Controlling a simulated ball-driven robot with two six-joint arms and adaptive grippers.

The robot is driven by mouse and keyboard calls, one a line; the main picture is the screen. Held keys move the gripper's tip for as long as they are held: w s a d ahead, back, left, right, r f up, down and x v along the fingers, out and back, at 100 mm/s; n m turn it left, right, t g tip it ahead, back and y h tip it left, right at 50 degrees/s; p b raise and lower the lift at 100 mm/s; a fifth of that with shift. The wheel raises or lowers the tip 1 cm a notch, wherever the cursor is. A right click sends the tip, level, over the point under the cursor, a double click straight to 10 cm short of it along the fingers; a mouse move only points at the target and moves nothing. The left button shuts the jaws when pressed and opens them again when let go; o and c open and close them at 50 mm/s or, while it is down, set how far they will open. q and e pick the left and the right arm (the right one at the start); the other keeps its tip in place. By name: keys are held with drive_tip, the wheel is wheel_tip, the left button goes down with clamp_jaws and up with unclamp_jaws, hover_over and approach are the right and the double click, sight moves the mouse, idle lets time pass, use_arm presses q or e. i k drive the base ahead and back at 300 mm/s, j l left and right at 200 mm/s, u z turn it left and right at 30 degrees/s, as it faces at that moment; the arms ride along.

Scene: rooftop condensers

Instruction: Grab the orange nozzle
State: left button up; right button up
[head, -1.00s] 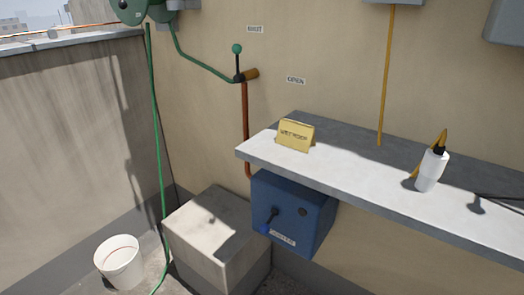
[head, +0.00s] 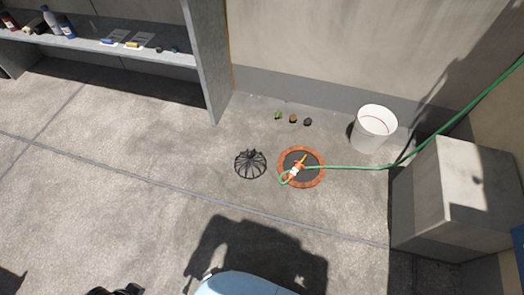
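The orange nozzle (head: 297,168), orange with a white part, lies at the end of the green hose (head: 350,167). It rests over a round dark drain with an orange-brown rim (head: 317,181) on the concrete floor, and the hose end curls beside it. No gripper is near it. A dark piece (head: 115,291) at the bottom edge, left of the middle, looks like part of my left gripper; most of it is cut off and its fingers cannot be made out. My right gripper is not in view.
A black domed strainer (head: 250,165) sits just left of the drain. Several small lumps (head: 293,118) lie behind it near the wall. A white bucket (head: 375,128) and a concrete block (head: 455,195) stand right. A shelf (head: 150,54) is back left. The near floor is clear.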

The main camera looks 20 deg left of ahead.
sight(299, 165)
drive_tip(key=u, duration=0.2)
drive_tip(key=i+j+z, duration=0.25)
drive_tip(key=i+j, duration=0.2)
drive_tip(key=j, duration=0.25)
drive_tip(key=i+j+z, duration=0.15)
drive_tip(key=j, duration=0.2)
drive_tip(key=i+j+z, duration=0.1)
drive_tip(key=i+j, duration=0.15)
drive_tip(key=j, duration=0.2)
drive_tip(key=i+j+z, duration=0.15)
drive_tip(key=j, duration=0.25)
